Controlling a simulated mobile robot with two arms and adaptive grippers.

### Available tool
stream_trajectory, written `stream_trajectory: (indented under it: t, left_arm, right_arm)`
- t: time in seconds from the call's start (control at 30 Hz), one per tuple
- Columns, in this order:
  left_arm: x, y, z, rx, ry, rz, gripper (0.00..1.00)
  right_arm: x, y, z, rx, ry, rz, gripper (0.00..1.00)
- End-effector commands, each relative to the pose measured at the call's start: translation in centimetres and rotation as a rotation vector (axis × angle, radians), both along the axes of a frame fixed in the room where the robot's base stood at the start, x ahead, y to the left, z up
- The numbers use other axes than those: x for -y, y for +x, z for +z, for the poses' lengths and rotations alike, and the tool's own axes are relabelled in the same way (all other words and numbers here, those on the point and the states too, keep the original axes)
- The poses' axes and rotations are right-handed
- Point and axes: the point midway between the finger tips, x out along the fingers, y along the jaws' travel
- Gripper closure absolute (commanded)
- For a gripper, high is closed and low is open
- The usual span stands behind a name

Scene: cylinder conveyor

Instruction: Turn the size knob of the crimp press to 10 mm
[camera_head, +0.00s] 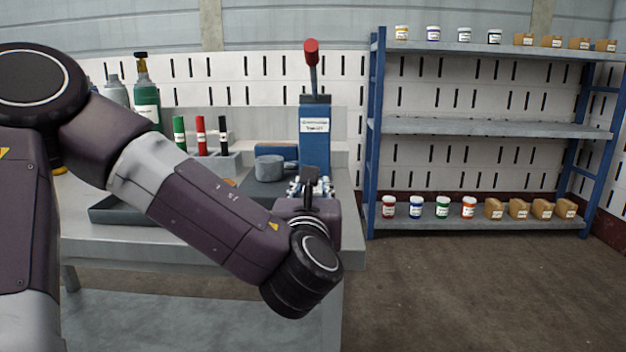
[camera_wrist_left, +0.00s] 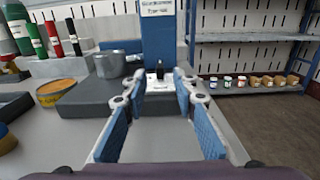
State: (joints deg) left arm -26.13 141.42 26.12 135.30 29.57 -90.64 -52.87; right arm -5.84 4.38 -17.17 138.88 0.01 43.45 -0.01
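The crimp press (camera_head: 314,135) is a blue upright column with a white label and a red-topped lever (camera_head: 312,52), at the back right of the bench. In the left wrist view its blue front (camera_wrist_left: 158,35) rises straight ahead. A small dark knob (camera_wrist_left: 160,73) sits on a pale plate low on that front; its pointer and marks are too small to read. My left gripper (camera_head: 310,185) is in front of the press, largely hidden by my arm in the head view. In the wrist view its blue-padded fingers (camera_wrist_left: 160,84) are open, with nothing between them, one on each side of the knob.
A grey cylinder (camera_head: 269,168) stands left of the press on a dark slab. Green, red and black markers (camera_head: 201,136) stand further left, and an orange-topped tin (camera_wrist_left: 56,92) lies left of my gripper. A shelf (camera_head: 490,127) with jars and boxes stands right; floor before it is clear.

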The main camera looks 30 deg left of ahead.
Motion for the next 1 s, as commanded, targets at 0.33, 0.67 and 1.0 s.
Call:
stream_trajectory:
  t: [0.33, 0.67, 1.0]
  left_arm:
    - [2.8, -4.4, 0.0, -0.001, 0.001, -0.001, 0.74]
    - [3.0, -4.8, 0.0, -0.001, -0.001, 0.002, 0.74]
    - [3.0, -4.8, 0.0, -0.001, -0.001, 0.001, 0.74]
  right_arm:
    - [0.0, 0.0, 0.0, -0.001, 0.000, 0.000, 0.60]
    - [0.0, 0.0, 0.0, -0.001, 0.000, 0.000, 0.60]
    - [0.0, 0.0, 0.0, -0.001, 0.000, 0.000, 0.60]
